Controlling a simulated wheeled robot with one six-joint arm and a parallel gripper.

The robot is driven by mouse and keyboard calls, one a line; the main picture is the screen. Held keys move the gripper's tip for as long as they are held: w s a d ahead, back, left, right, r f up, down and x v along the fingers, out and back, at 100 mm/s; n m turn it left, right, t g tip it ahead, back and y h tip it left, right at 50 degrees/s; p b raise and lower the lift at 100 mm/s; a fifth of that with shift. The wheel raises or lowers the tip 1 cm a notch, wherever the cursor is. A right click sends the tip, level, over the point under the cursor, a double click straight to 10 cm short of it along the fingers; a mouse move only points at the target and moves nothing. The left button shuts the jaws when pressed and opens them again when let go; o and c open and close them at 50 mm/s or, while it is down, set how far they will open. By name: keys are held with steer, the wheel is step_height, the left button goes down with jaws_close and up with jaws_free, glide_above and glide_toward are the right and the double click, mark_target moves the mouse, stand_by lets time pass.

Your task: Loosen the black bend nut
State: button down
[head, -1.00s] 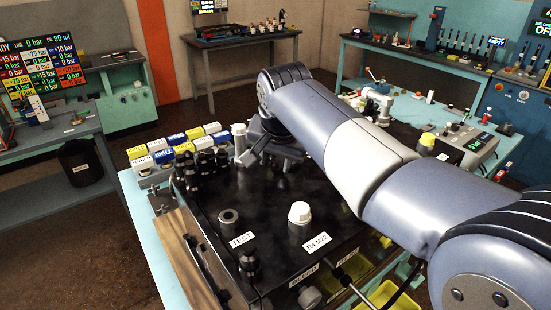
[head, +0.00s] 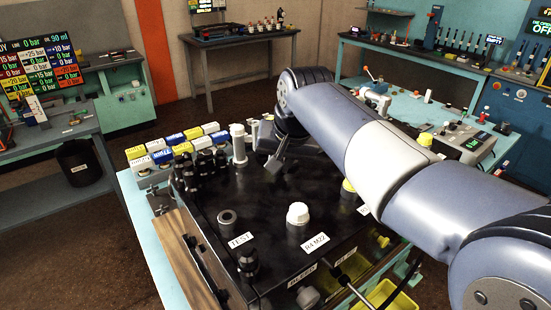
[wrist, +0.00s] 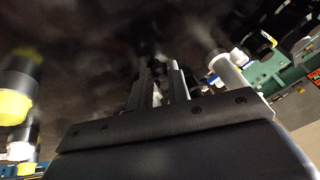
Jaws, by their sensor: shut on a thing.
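My gripper (head: 274,164) is at the far part of the black box top (head: 265,205), right of a white post (head: 238,143). In the wrist view its two fingers (wrist: 158,72) are close together around a small dark part (wrist: 150,60), which hardly stands out from the dark surface behind. I cannot tell for sure that this is the black bend nut. Its shape and its seat are hidden by the fingers and blur. Other black fittings (head: 205,165) stand in a cluster at the box's left, and one black fitting (head: 248,263) stands at the front below the TEST label.
A white-capped fitting (head: 297,215) stands on the box by the R4 M22 label, with a dark ring fitting (head: 227,219) to its left. A yellow-capped fitting (head: 348,192) stands under my arm. Yellow, white and blue boxes (head: 173,144) line the back left.

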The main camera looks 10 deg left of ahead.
steer(key=shift+d+n+g+y, duration=0.35)
steer(key=shift+d+n, duration=0.2)
steer(key=shift+n, duration=0.45)
steer(key=c, duration=1.3)
jaws_free()
steer(key=shift+c, duration=0.2)
steer(key=v, duration=1.1)
steer(key=shift+f, duration=0.15)
